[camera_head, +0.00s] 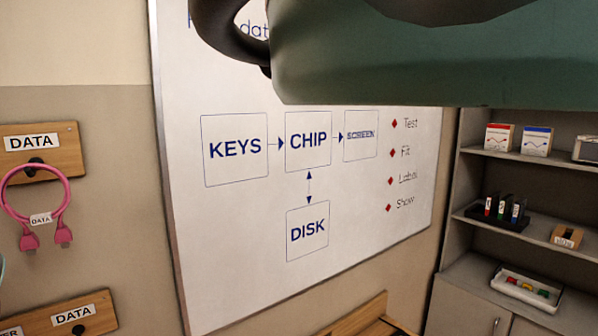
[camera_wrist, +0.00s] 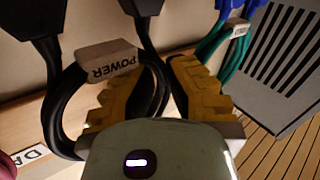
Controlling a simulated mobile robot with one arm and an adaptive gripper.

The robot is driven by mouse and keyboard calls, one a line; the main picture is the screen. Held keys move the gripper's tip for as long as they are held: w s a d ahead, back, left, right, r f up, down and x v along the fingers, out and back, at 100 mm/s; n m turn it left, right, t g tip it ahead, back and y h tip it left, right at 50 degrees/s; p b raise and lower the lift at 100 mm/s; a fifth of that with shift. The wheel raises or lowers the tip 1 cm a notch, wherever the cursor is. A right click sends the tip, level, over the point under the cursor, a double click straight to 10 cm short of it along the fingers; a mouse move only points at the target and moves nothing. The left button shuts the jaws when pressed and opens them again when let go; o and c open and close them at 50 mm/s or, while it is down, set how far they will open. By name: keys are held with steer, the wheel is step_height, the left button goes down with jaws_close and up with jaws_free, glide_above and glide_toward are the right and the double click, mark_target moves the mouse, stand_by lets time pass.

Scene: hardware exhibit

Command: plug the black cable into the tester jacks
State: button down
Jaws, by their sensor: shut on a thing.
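In the wrist view, my gripper (camera_wrist: 160,95) has yellow ridged fingers on both sides of a strand of the black cable (camera_wrist: 157,85) and is shut on it. The cable is looped and carries a white POWER tag (camera_wrist: 107,62), which reads upside down. One black plug (camera_wrist: 38,28) shows at the upper left, and another black end (camera_wrist: 142,6) is cut off at the top edge. Part of the cable is hidden behind the fingers. I cannot make out any tester jacks in either view. My gripper and the black cable are not in the head view.
A green cable (camera_wrist: 215,42) with blue ends and a grey vented case (camera_wrist: 285,65) are right of my gripper. In the head view, a pink DATA cable (camera_head: 18,213) hangs on a wooden peg board (camera_head: 65,150); a whiteboard (camera_head: 225,260) and shelves (camera_head: 545,188) stand beyond.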

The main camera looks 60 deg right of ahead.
steer(key=c, duration=1.1)
jaws_free()
steer(key=shift+p, duration=0.6)
